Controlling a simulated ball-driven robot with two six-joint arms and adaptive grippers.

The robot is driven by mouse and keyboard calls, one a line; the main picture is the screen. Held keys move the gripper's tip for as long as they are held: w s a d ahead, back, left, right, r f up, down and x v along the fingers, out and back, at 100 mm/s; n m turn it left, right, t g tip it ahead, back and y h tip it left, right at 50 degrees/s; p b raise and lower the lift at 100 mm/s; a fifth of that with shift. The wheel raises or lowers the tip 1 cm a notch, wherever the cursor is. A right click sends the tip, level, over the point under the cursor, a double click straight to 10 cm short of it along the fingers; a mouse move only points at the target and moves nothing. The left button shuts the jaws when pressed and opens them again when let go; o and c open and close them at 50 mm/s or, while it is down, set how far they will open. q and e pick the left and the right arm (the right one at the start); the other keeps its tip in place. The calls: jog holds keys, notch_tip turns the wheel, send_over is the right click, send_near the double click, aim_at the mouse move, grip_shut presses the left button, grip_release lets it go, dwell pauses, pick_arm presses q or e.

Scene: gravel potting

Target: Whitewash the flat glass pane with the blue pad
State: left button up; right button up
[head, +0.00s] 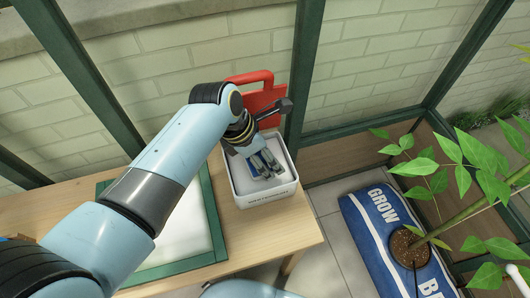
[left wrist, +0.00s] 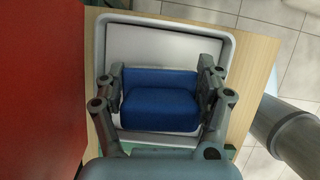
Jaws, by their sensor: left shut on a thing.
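My left gripper (head: 266,169) points down into a white tub (head: 269,200) on the wooden table. It is shut on the blue pad (left wrist: 160,99), which sits between the fingers in the left wrist view. White content (left wrist: 165,48) shows in the tub around the pad; I cannot tell whether the pad touches it. The flat pane (head: 202,226) in its green frame (head: 180,267) lies left of the tub and looks white where it shows. My left arm hides much of it. My right gripper is not in view.
A red board with a handle (head: 262,94) stands behind the tub. A green post (head: 304,75) rises close to the tub's right. A blue GROW bag (head: 368,226) with a plant (head: 405,246) lies on the floor at right. Bare wood (head: 289,236) shows at the table's right end.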

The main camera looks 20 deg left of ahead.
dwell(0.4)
pick_arm(q)
jog(key=shift+s+f, duration=0.15)
dwell(0.8)
jog(key=shift+p, duration=0.35)
notch_tip(320, 180, up, 7)
jog(key=p, duration=0.8)
